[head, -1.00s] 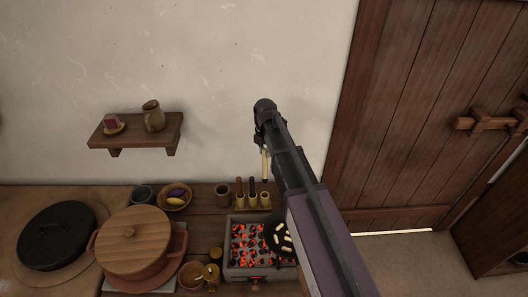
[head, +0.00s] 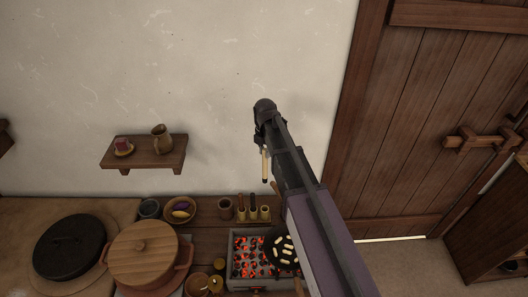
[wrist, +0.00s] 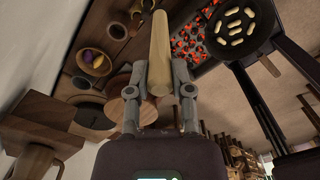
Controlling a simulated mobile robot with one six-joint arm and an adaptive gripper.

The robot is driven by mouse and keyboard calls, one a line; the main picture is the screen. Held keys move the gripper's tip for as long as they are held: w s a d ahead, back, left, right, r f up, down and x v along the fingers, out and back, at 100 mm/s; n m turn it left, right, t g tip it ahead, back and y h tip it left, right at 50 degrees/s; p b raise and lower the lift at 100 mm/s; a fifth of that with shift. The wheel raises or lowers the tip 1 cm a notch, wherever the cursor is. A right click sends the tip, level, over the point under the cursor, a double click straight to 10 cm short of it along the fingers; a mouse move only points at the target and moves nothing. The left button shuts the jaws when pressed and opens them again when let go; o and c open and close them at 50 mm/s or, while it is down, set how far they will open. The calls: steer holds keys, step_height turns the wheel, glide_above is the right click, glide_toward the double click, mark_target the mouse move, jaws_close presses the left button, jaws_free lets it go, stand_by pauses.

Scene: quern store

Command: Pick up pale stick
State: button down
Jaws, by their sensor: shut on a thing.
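The pale stick (wrist: 160,52) is a light, smooth rod held between the two fingers of my gripper (wrist: 160,82) in the wrist view. My gripper is shut on it near one end, and the rest of the stick reaches out past the fingertips. In the head view the pale stick (head: 265,164) hangs roughly upright below the end of my arm, with a dark lower tip. It is in the air, above the back of the counter and in front of the wall. My arm hides much of my gripper there.
A brazier of glowing coals (head: 232,269) stands below, with a dark pan (head: 272,246) of pale pieces beside my arm. A holder with several upright sticks (head: 253,221) is behind it. A wall shelf (head: 140,155) bears a jug (head: 162,138). A lidded pot (head: 140,250) stands left.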

steer(key=shift+r+p, duration=0.35)
steer(key=shift+r, duration=0.2)
steer(key=shift+s+f, duration=0.1)
stand_by(0.4)
